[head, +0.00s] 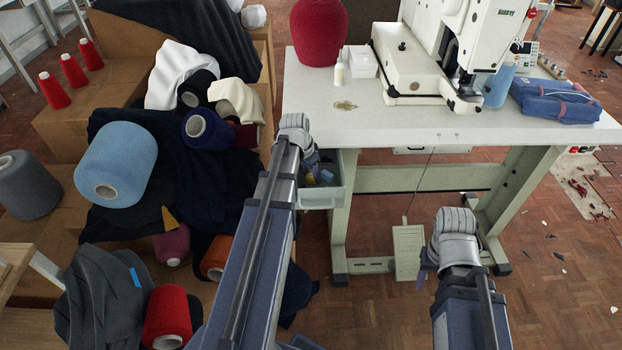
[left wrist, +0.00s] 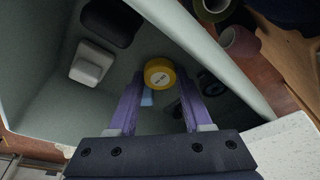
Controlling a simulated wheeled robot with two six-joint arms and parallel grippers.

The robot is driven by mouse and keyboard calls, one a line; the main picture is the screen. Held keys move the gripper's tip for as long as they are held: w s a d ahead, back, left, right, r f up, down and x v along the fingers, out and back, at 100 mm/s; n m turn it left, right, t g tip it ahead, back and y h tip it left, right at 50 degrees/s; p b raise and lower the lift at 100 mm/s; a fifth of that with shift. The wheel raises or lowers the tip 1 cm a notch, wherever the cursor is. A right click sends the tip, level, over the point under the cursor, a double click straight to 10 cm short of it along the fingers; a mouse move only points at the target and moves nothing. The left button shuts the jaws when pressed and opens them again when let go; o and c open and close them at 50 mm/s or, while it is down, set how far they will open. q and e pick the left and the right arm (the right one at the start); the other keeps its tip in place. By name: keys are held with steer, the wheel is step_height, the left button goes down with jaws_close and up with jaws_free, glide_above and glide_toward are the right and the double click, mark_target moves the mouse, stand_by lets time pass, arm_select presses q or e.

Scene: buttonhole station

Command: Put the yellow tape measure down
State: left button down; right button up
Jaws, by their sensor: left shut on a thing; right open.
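The gripper reaches down into a pale grey bin (left wrist: 50,105), with the bin floor behind the tape.
In the bin lie a white block (left wrist: 91,64), a black item (left wrist: 111,22), a bluish piece (left wrist: 148,97) and a dark round item (left wrist: 210,83). The white table (head: 420,122) carries a sewing machine (head: 468,45) and a blue bag (head: 556,100). Yarn cones and cloth crowd the left.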

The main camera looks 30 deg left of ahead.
arm_select(q)
steer(key=shift+r, duration=0.1)
steer(key=shift+f, duration=0.25)
steer(key=shift+c, duration=1.6)
jaws_free()
steer(key=shift+r, duration=0.1)
steer(key=p+v, duration=1.1)
steer(key=v, duration=0.1)
steer(key=shift+r+p, duration=0.15)
steer(key=shift+p, duration=0.25)
steer(key=shift+d, duration=0.1)
